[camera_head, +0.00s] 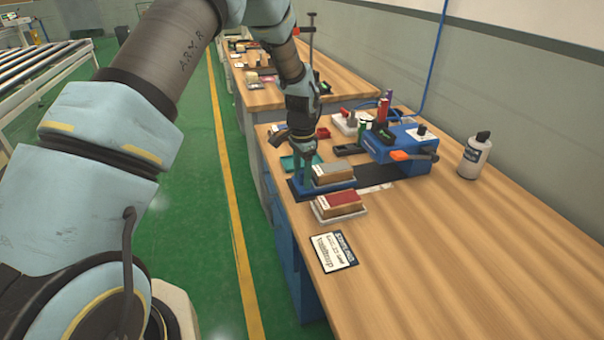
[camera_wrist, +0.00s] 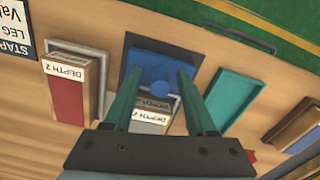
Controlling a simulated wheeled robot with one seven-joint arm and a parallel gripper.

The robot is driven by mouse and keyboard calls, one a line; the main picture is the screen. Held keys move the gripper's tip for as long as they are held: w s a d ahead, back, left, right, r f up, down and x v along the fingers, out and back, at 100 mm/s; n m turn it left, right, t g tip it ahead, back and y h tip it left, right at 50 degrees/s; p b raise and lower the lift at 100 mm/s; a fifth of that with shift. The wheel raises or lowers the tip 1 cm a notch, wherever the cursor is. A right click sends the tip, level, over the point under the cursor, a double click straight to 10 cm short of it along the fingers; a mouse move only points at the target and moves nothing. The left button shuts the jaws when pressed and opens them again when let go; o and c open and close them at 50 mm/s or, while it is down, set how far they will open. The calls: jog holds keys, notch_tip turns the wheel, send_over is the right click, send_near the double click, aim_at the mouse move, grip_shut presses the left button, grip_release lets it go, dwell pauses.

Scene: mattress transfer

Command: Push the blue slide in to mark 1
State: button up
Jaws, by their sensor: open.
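My gripper (camera_head: 304,182) points down at the slide's left end. A grey-topped block (camera_head: 332,173) is beside the slide, partly hidden by my fingers in the wrist view. I cannot read mark 1.
A red-topped block (camera_head: 338,200) sits in a tray nearer the camera, with a printed card (camera_head: 333,251) in front. A teal tray (camera_head: 290,163) is beyond my gripper. The near right bench top is clear.

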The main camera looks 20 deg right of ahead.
grip_shut()
dwell(0.3)
jog(key=shift+d, duration=0.1)
dwell(1.0)
